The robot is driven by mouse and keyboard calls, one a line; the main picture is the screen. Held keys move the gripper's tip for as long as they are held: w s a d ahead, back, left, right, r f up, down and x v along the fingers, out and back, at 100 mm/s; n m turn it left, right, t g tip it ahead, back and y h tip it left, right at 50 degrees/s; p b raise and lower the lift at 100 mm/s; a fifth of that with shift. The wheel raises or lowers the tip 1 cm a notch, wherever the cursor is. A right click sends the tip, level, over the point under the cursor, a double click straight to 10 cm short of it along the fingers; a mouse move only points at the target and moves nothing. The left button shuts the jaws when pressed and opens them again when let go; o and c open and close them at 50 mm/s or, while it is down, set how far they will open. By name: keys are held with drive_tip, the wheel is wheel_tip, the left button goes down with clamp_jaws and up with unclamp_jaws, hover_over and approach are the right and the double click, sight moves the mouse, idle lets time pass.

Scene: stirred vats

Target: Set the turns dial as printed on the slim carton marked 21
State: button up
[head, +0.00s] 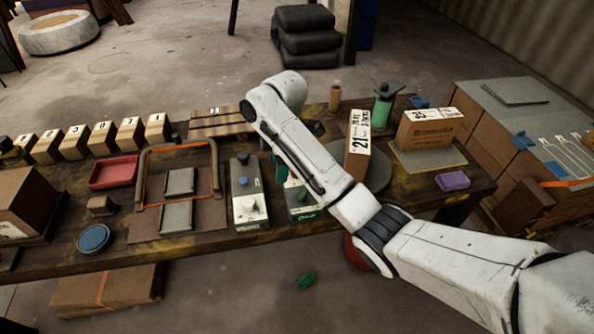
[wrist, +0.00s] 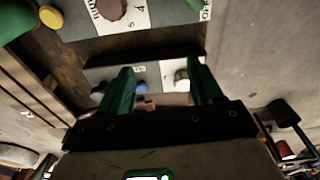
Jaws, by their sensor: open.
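The slim carton marked 21 (head: 357,145) stands upright near the round grey plate; its white label carries small print that I cannot read. A control box (head: 249,205) has a blue knob (head: 243,181) and a white knob (head: 249,203). I cannot tell which knob is the turns dial. My gripper (wrist: 160,82) is open and empty, its teal fingers above the boxes. A numbered panel (wrist: 138,15) with a brownish knob (wrist: 112,8) shows in the wrist view.
The carton marked 35 (head: 430,128) stands on a mat at right, beside a purple block (head: 452,181). A red tray (head: 114,172), a framed board (head: 147,226) and a blue round dish (head: 93,239) lie at left. Several lettered blocks (head: 102,138) line the back.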

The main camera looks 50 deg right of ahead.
drive_tip(key=w+d+r+n+h+b, duration=0.1)
drive_tip(key=d+r+n, duration=0.15)
drive_tip(key=d, duration=0.55)
drive_tip(key=shift+m+g, duration=0.3)
drive_tip(key=shift+m, duration=0.15)
wheel_tip(320, 180, down, 10)
drive_tip(key=b, duration=0.3)
drive_tip(key=shift+w+r, duration=0.1)
drive_tip(key=shift+c, duration=0.5)
drive_tip(key=c, duration=1)
drive_tip(key=shift+o, duration=0.2)
